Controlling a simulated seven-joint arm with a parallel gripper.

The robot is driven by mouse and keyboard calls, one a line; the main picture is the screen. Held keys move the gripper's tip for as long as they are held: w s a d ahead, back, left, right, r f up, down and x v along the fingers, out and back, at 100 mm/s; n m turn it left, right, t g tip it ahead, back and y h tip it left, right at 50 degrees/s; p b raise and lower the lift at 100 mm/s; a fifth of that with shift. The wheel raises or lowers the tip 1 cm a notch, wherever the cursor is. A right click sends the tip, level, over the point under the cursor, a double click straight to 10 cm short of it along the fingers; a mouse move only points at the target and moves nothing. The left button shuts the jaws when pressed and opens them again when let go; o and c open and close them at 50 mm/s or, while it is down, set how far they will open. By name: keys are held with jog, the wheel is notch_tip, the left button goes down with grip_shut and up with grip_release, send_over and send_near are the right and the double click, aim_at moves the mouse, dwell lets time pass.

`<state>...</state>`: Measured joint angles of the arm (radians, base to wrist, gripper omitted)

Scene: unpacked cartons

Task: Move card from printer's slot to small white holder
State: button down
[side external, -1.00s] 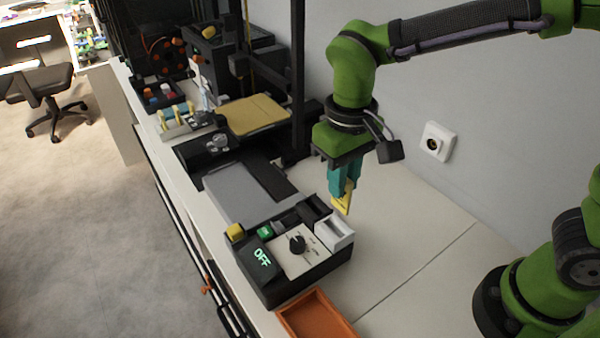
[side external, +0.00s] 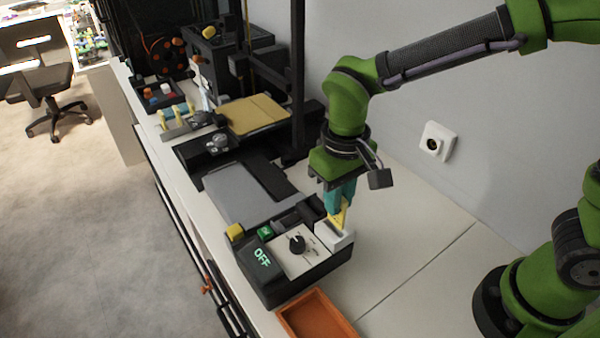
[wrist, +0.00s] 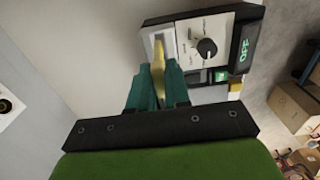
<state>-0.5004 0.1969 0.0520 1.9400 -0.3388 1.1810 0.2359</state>
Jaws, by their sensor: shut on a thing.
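My gripper (side external: 340,208) has teal fingers and is shut on a yellow card (side external: 338,219). In the wrist view the card (wrist: 158,62) stands out between the fingertips (wrist: 157,75). The small white holder (side external: 335,237) is at the right back corner of the printer's control box. The card's lower end is at the holder's top; I cannot tell how far inside it is. In the wrist view the holder (wrist: 150,42) lies just beyond the card's end.
The control box has a black knob (side external: 297,244), a green OFF display (side external: 261,257) and a yellow button (side external: 235,231). An orange tray (side external: 318,315) lies in front. The printer frame (side external: 297,80) stands behind. The worktop at right is clear.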

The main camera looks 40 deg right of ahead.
aim_at(336, 224)
jog(key=shift+f, duration=1.55)
jog(key=c, duration=1)
grip_release()
notch_tip(336, 224, up, 17)
jog(key=shift+w, duration=0.1)
jog(key=s+d+f+m+t+y, duration=0.1)
jog(key=s+d+m+t, duration=0.1)
jog(key=d, duration=0.5)
jog(key=s+d+f+m+t+y, duration=0.1)
jog(key=s+d+f+m+t, duration=0.1)
jog(key=s+d+t, duration=0.3)
jog(key=d, duration=0.3)
jog(key=shift+s+d+f, duration=0.3)
jog(key=shift+s, duration=0.1)
